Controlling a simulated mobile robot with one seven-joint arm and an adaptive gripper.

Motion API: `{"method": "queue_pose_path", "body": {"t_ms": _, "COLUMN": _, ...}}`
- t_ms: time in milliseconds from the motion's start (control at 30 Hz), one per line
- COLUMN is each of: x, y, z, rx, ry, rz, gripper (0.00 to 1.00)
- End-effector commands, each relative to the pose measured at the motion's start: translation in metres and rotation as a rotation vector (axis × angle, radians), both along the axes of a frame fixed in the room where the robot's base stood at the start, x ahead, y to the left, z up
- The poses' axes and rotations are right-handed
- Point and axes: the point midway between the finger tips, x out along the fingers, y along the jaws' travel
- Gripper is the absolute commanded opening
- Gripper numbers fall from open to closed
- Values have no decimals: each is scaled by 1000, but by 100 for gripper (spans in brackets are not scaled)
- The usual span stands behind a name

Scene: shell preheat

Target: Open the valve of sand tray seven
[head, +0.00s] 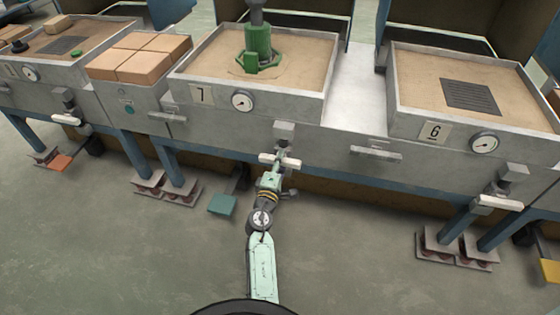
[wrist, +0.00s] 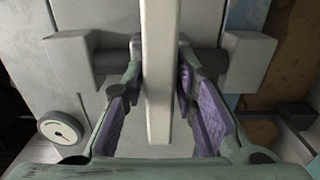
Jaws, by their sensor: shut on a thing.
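Sand tray seven (head: 318,103) is marked by a plate with a 7 (head: 203,95) and has a round gauge (head: 242,101) on its front. Below it is its valve (head: 284,131), a grey block with a pale bar handle (head: 291,164). The handle lies crosswise in the head view. My gripper (head: 274,172) reaches it from the front and partly covers its middle. In the wrist view the handle (wrist: 160,120) runs between the purple-padded fingers of my gripper (wrist: 160,75), which are shut on it. The gauge also shows there (wrist: 60,128).
Tray six (head: 436,91) stands to the right with its own gauge and bar handle (head: 496,202). Brown blocks (head: 139,55) sit to the left of tray seven. A green pedal (head: 222,205) is low beside my arm. The floor in front is clear.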

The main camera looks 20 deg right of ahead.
Motion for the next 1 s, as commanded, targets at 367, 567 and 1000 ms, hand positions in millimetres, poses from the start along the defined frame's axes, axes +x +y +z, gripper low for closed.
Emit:
{"method": "queue_pose_path", "body": {"t_ms": 367, "x": 0, "y": 0, "z": 0, "rx": 0, "ry": -1, "rz": 0, "gripper": 0}}
{"method": "queue_pose_path", "body": {"t_ms": 567, "x": 1, "y": 0, "z": 1, "rx": -1, "ry": -1, "rz": 1, "gripper": 0}}
{"method": "queue_pose_path", "body": {"t_ms": 1000, "x": 1, "y": 1, "z": 2, "rx": -128, "ry": 84, "rz": 2, "gripper": 0}}
